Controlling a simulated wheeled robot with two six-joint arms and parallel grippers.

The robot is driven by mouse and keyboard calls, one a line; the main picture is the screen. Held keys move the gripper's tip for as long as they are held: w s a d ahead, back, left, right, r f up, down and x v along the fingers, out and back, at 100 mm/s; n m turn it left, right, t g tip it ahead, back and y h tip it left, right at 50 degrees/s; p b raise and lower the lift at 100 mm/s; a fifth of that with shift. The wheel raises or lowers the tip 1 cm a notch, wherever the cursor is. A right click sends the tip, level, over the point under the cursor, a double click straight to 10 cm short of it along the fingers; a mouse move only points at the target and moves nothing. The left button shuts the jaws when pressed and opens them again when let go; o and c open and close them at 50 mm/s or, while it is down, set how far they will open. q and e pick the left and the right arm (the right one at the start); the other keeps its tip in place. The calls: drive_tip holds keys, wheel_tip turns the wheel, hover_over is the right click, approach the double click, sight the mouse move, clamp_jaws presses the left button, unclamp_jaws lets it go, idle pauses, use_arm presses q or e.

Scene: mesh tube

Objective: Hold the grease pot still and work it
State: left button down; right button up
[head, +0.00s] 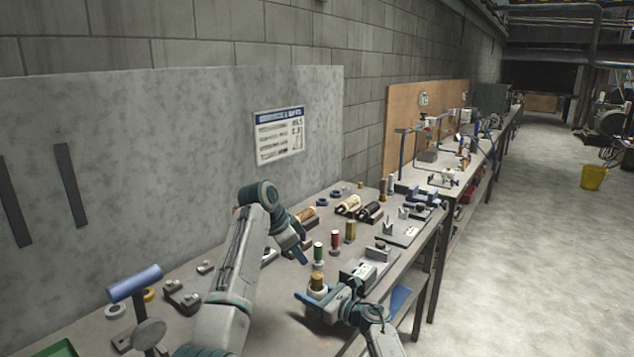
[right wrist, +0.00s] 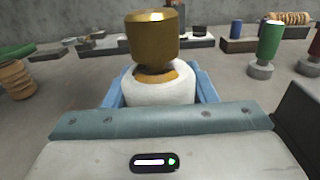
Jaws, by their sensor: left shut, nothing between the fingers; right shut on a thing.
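The grease pot (head: 318,281) has a golden-brown top and stands near the front of the workbench. In the right wrist view its brass-coloured cap (right wrist: 152,40) sits above an orange ring and a white body (right wrist: 160,91). My right gripper (head: 317,298) is shut on the white body, with a blue finger on either side; the pot looks upright. My left gripper (head: 302,258) is shut and empty, above and slightly left of the pot, apart from it. The pot's lower part is hidden by my right gripper.
Green-topped (head: 319,251), red-topped (head: 334,241) and yellow (head: 350,231) pieces stand just behind the pot. A grey block fixture (head: 372,263) is to the right. A blue-topped stand (head: 135,283) is at front left. A grey board (head: 200,150) backs the bench (head: 225,262).

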idle(0.3)
drive_tip(key=o, duration=1.3)
drive_tip(key=shift+c, duration=0.2)
drive_tip(key=shift+d, duration=0.1)
